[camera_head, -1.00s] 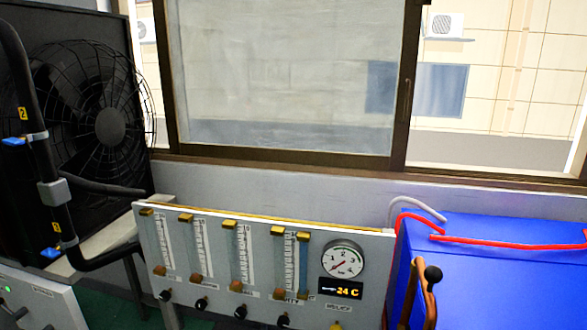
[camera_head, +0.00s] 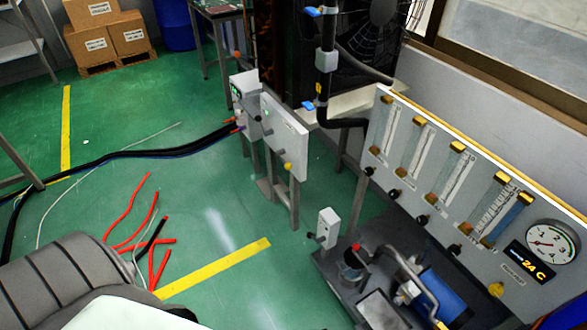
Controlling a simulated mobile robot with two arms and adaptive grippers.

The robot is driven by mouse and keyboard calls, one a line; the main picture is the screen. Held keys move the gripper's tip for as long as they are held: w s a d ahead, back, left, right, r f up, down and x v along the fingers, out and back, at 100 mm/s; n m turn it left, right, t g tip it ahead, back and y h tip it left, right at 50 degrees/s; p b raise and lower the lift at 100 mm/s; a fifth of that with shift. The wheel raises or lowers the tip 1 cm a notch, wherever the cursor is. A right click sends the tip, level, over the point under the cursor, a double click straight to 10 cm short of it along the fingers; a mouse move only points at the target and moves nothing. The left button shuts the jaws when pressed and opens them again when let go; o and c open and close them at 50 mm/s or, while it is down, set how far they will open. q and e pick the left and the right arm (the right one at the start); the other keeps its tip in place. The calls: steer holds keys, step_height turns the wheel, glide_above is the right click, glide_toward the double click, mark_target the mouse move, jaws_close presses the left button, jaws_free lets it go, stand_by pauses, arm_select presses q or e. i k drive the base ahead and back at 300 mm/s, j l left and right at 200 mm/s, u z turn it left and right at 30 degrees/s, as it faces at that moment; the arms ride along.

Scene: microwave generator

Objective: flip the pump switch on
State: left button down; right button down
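A blue pump-like motor (camera_head: 436,297) with metal pipes sits on a dark base on the floor at the lower right. A small white box (camera_head: 328,226) stands upright at the left end of that base. A small dark switch or knob (camera_head: 313,236) sticks out from its left side; it is too small to tell its position. Neither of my grippers shows in the head view.
A flowmeter panel (camera_head: 452,192) with a dial and a 24 C display stands on the right. Control boxes (camera_head: 285,137) on stands are left of it. Red hoses (camera_head: 141,222) and black cables (camera_head: 120,155) lie on the green floor.

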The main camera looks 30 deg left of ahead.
mark_target(310, 235)
steer(key=u, duration=0.9)
